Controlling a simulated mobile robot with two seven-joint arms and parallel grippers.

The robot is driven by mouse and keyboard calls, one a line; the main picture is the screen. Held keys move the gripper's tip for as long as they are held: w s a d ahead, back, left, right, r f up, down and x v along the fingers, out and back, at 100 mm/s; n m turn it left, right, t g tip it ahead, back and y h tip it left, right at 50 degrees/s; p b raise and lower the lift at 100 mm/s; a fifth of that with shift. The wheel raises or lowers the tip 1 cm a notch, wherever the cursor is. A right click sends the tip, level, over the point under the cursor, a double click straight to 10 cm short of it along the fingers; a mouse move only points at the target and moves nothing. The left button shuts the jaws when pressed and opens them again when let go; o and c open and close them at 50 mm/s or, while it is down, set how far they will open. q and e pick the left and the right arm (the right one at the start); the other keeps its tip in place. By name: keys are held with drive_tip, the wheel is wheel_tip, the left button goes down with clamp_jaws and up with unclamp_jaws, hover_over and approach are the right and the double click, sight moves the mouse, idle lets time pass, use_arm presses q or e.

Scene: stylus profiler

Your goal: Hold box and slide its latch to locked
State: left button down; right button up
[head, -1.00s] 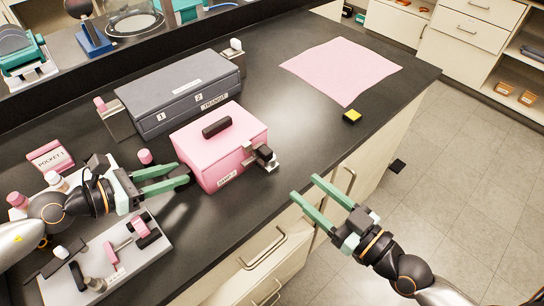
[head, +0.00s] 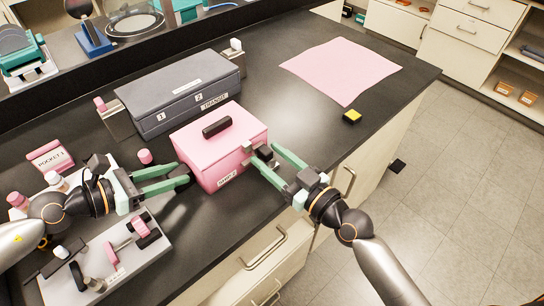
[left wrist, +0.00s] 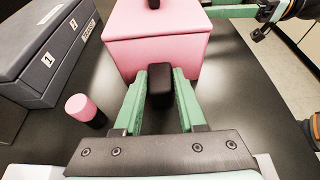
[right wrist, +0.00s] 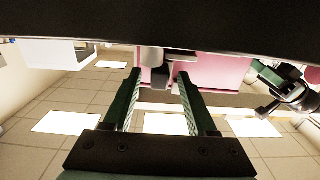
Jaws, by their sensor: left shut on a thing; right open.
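The pink box (head: 214,148) stands on the black bench with a dark handle on its lid and a small label on its front. My left gripper (head: 188,172) is shut on a black block-shaped grip (left wrist: 160,84) at the box's left side. The latch (head: 264,153), with a dark knob, is on the box's right side. My right gripper (head: 262,157) is open, its fingers on either side of the latch area. In the right wrist view, the dark knob (right wrist: 160,78) shows between the open fingertips; I cannot tell whether they touch it.
A grey case (head: 180,92) lies behind the box. A pink cloth (head: 340,70) and a yellow-topped block (head: 352,117) lie to the right. A grey tray (head: 105,262) with small parts lies front left. A pink-capped piece (head: 145,157) stands near my left gripper.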

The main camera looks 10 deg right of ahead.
drive_tip(key=shift+c, duration=0.4)
clamp_jaws()
idle(0.9)
